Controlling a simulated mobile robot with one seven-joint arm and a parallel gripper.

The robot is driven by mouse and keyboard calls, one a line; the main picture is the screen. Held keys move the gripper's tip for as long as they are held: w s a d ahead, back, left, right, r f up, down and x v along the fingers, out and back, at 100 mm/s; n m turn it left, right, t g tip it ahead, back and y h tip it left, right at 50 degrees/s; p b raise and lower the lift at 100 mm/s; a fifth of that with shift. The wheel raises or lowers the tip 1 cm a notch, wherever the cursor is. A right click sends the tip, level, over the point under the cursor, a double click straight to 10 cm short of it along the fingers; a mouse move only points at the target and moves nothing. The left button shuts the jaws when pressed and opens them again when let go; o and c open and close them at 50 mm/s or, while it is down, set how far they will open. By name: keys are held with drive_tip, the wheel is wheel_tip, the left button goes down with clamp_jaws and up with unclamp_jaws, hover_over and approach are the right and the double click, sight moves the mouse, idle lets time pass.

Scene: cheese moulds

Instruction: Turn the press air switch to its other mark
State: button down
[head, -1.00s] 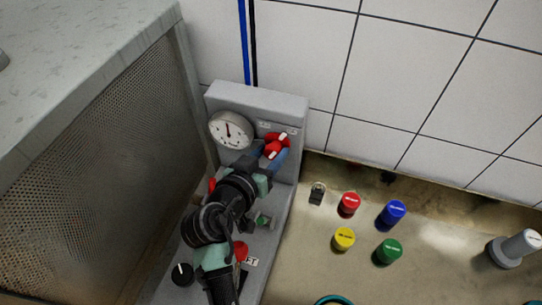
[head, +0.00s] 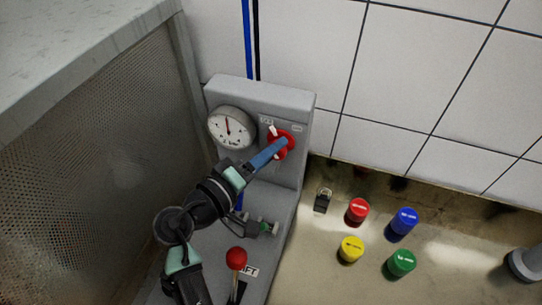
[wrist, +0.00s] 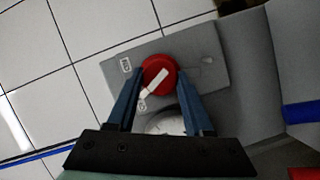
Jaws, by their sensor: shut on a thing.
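The press air switch is a red knob (head: 287,136) with a white pointer bar, on the upright face of the grey press panel (head: 225,88). In the wrist view the knob (wrist: 155,66) sits between the blue fingers of my gripper (wrist: 158,92), which is shut on it. One small mark (wrist: 142,104) lies at the pointer's lower-left end, and the other mark (wrist: 126,65) is to the left of the knob. In the head view the pointer tips up and left toward the left mark (head: 266,120), away from the right mark (head: 297,128). My fingers hide part of the knob.
A round gauge (head: 231,127) is left of the switch. A red-ball lever (head: 236,258) stands on the panel's lower deck. A padlock (head: 322,201) and several coloured caps lie to the right. A perforated grey cabinet (head: 80,170) stands close on the left.

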drive_tip(key=shift+f+n+t+h+b, duration=0.15)
drive_tip(key=shift+n+t+h+b, duration=0.3)
drive_tip(key=shift+n, duration=0.85)
drive_tip(key=shift+c, duration=1.4)
unclamp_jaws()
drive_tip(key=b+v, duration=0.3)
drive_tip(key=v, duration=1)
drive_tip(key=shift+w+a, duration=0.1)
